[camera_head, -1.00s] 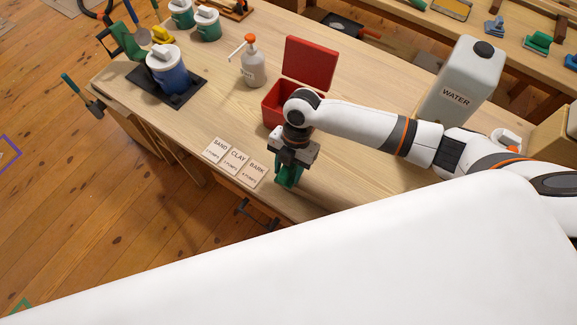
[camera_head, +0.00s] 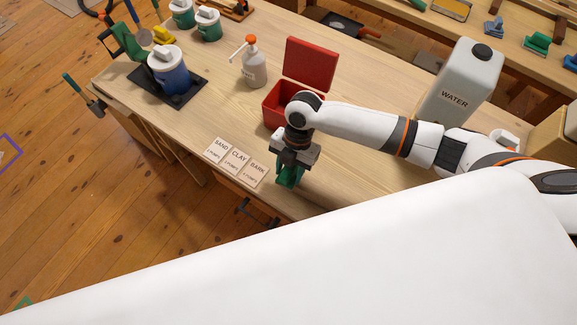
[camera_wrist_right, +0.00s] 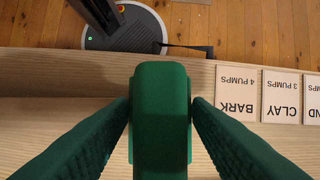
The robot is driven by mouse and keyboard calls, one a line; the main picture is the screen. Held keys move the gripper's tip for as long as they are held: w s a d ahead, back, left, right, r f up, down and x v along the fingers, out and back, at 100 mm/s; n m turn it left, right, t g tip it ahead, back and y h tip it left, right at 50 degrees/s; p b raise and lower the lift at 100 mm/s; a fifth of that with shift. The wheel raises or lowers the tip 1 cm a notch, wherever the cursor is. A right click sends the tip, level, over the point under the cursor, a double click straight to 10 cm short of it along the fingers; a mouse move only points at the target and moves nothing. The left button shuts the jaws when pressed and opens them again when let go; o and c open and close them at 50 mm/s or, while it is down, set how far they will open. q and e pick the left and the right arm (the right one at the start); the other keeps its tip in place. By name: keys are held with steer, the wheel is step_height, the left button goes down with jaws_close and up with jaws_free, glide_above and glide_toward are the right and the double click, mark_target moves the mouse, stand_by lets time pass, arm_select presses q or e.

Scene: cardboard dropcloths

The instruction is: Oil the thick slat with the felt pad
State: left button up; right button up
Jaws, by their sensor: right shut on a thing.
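My right gripper (camera_head: 288,168) is shut on a green block-like thing (camera_wrist_right: 161,120), perhaps the felt pad's holder. It is low over the front edge of the wooden bench, right of the cards. In the right wrist view the green block sits between the two dark green fingers; its underside is hidden, so I cannot tell whether it touches anything. A pale wooden strip (camera_wrist_right: 50,72) runs along the bench edge there; I cannot tell whether it is the thick slat. My left gripper is not in view.
Cards marked SAND, CLAY and BARK (camera_head: 255,174) lie at the front edge. A pump bottle (camera_head: 254,66), an open red box (camera_head: 276,104), a blue tub (camera_head: 168,72) on a black tray and a WATER container (camera_head: 462,85) stand on the bench (camera_head: 215,105).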

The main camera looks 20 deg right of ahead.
steer(key=s+d+p, duration=0.1)
steer(key=s+d, duration=0.1)
steer(key=s+d+p, duration=0.2)
steer(key=shift+s+d+r, duration=0.2)
steer(key=shift+s+d, duration=0.05)
steer(key=shift+s, duration=0.15)
steer(key=s+d+p, duration=0.1)
steer(key=s+d, duration=0.2)
steer(key=s+d+p, duration=0.2)
steer(key=s+d, duration=0.1)
steer(key=shift+s+f, duration=0.2)
steer(key=shift+s, duration=0.05)
steer(key=shift+p, duration=0.3)
steer(key=shift+w+a, duration=0.15)
steer(key=shift+w, duration=0.05)
steer(key=w+a+b, duration=0.1)
steer(key=w+a, duration=0.4)
steer(key=shift+w+r+b, duration=0.1)
steer(key=shift+w+b, duration=0.1)
steer(key=shift+b, duration=0.15)
steer(key=w+a+b, duration=0.1)
steer(key=w+a, duration=0.1)
steer(key=w+a+b, duration=0.2)
steer(key=w+a, duration=0.1)
steer(key=shift+w+a+f, duration=0.15)
steer(key=shift+w+f, duration=0.05)
steer(key=shift+w, duration=0.15)
